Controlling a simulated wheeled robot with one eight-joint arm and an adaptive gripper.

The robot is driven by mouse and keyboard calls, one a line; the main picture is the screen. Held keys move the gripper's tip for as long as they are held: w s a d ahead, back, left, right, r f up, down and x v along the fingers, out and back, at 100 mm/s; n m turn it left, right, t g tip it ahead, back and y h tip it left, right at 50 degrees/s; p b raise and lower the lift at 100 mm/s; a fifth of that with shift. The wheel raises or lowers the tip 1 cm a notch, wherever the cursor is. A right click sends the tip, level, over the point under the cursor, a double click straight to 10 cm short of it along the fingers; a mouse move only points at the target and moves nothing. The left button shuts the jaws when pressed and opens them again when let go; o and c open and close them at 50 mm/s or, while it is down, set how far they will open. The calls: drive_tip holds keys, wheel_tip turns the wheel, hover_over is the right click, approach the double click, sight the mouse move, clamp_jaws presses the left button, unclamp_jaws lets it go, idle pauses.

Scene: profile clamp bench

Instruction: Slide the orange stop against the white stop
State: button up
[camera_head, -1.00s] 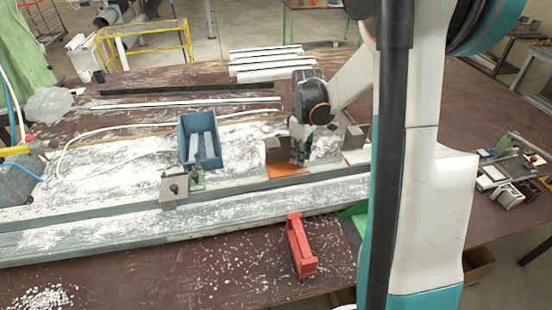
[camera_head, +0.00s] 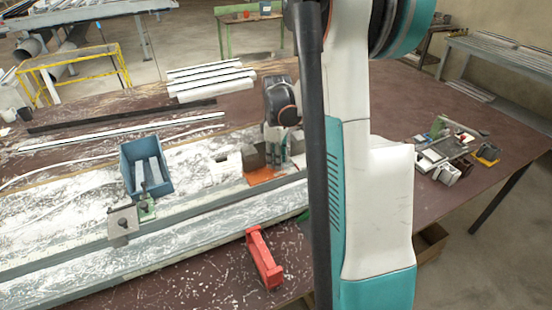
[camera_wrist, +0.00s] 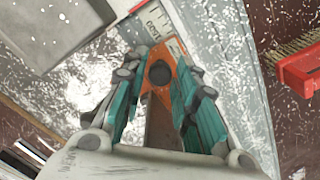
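The orange stop (camera_head: 264,177) has an orange base and a brown-grey block, and sits on the long grey rail. My gripper (camera_head: 283,158) is down at it, just right of the block, its fingers over the base. In the wrist view the teal fingers (camera_wrist: 161,88) straddle the stop's orange plate (camera_wrist: 167,52) and black knob. Whether they press on it or stand slightly apart is unclear. The white stop, visible earlier to the right of the orange one, is largely hidden behind my arm.
A grey clamp (camera_head: 123,224) stands on the rail at left, beside a blue bin (camera_head: 146,168). A red tool (camera_head: 263,258) lies in front of the rail. White profiles (camera_head: 210,80) lie at the back. Small parts (camera_head: 446,152) stand at the right.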

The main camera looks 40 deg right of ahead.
idle(0.3)
wheel_tip(320, 180, up, 12)
idle(0.6)
drive_tip(key=shift+c, duration=0.4)
